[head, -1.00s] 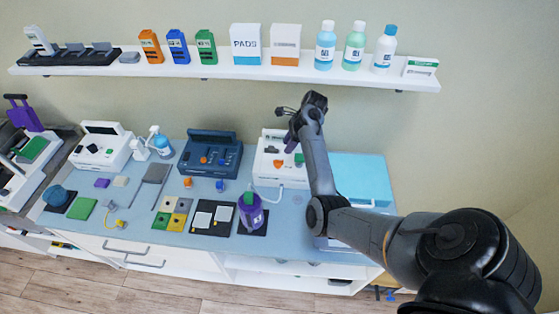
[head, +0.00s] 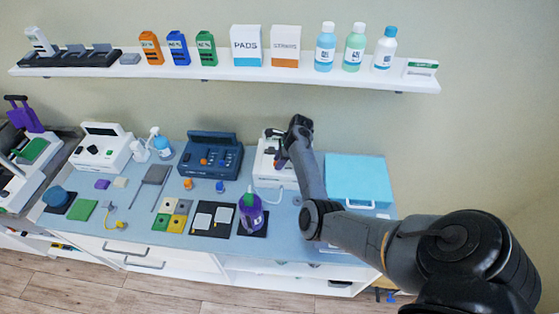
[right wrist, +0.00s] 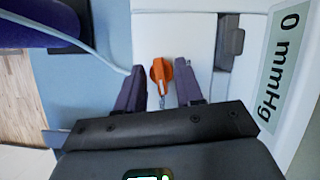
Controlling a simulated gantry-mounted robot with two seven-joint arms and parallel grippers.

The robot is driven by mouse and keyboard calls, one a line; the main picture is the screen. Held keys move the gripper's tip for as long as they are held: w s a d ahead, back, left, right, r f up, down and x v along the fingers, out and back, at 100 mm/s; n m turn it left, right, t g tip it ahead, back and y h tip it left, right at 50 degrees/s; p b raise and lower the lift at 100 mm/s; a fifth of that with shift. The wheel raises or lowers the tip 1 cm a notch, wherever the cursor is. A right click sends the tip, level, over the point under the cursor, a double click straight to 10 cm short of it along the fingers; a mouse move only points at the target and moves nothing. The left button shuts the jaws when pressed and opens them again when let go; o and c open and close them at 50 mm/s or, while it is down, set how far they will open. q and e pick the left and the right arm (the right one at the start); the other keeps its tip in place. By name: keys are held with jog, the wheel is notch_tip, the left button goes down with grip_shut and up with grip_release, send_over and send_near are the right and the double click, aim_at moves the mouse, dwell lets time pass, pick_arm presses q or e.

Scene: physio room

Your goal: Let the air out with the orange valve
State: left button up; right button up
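The orange valve (right wrist: 160,72) is a small knob on the face of a white device (head: 263,178). In the right wrist view it lies between the two fingers of my right gripper (right wrist: 161,82), with a visible gap on each side. These fingers are open. In the head view my right gripper (head: 280,157) is low over the device and hides the valve. The device's display (right wrist: 283,58) reads 0 mmHg. A pale tube runs from the device towards a purple rolled object (head: 250,213) on a dark mat. My left gripper is out of view.
A dark blue device (head: 210,157) stands left of the white one, and a light blue box (head: 358,180) to its right. A dark grey block (right wrist: 231,45) sits beside the valve. Small items crowd the front counter. A shelf (head: 210,73) with bottles hangs above.

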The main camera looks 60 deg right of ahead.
jog(key=shift+c, duration=0.4)
grip_shut()
